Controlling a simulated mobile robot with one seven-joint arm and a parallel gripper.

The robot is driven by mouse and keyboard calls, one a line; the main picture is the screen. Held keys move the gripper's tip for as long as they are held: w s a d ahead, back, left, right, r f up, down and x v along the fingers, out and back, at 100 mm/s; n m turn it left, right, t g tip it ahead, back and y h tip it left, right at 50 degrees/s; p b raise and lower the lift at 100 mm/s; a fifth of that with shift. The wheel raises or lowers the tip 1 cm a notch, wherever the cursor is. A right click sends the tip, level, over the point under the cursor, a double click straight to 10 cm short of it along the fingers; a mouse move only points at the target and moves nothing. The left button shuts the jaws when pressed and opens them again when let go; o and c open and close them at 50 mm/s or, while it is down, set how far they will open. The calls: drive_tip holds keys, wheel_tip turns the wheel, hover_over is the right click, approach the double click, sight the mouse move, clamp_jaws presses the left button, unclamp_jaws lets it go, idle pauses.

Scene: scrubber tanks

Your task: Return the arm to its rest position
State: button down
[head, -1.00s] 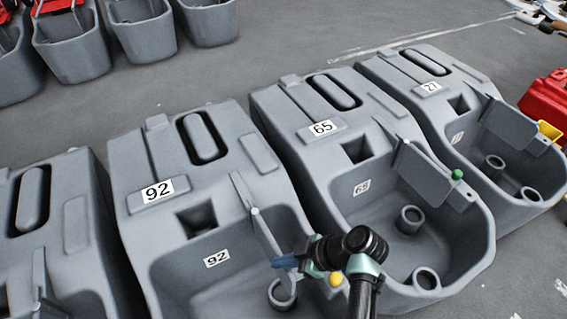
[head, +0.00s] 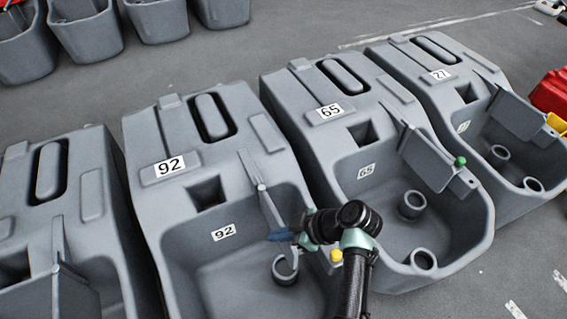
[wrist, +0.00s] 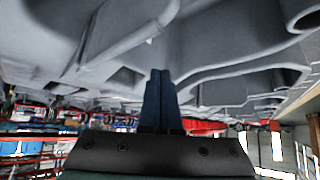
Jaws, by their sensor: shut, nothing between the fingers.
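My gripper (head: 274,236) is in the head view, held over the open basin of the grey tank marked 92 (head: 150,130), close to its divider plate. Its blue fingers point left. In the wrist view my gripper (wrist: 158,84) shows its two dark blue fingers pressed together with nothing between them. My black and pale green arm reaches in from the bottom of the head view, in front of the gap between tanks 92 and 65. Whether the fingers touch the divider cannot be told.
Grey tank 65 (head: 300,95) and tank 27 (head: 405,60) stand to the right, and another grey tank (head: 92,185) to the left. A green knob (head: 460,161) sits on tank 65's plate. More tanks stand at the back left. Bare floor (head: 300,35) lies behind the row.

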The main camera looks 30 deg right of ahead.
drive_tip(key=d+r+p, duration=0.1)
drive_tip(key=d+r, duration=0.4)
drive_tip(key=shift+s+r, duration=0.2)
drive_tip(key=shift+r, duration=0.05)
